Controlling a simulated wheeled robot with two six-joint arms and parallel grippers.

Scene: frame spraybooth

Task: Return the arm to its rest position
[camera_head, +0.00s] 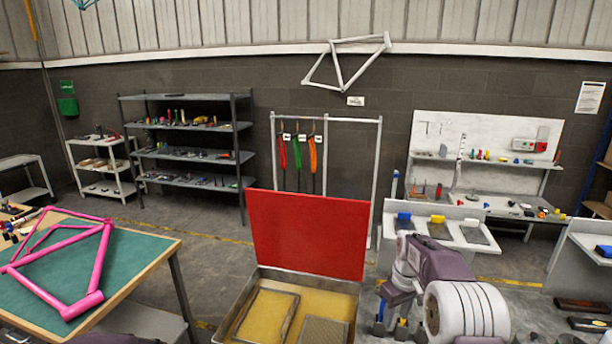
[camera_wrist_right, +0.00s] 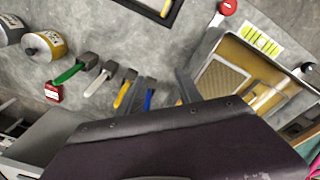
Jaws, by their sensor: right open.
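My right arm (camera_head: 465,308) is at the lower right of the head view, folded in front of the grey bench and just right of the open red-lidded bin. My right gripper shows in the right wrist view with its two dark fingers (camera_wrist_right: 166,88) apart and nothing held between them. The arm's own links partly hide the gripper in the head view. My left gripper is not in either view.
The bin's red lid (camera_head: 308,234) stands raised beside my right arm. Brush-like tools with coloured handles (camera_wrist_right: 68,73) lie near the fingers in the wrist view. A pink bicycle frame (camera_head: 66,262) lies on the green-topped table (camera_head: 140,250).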

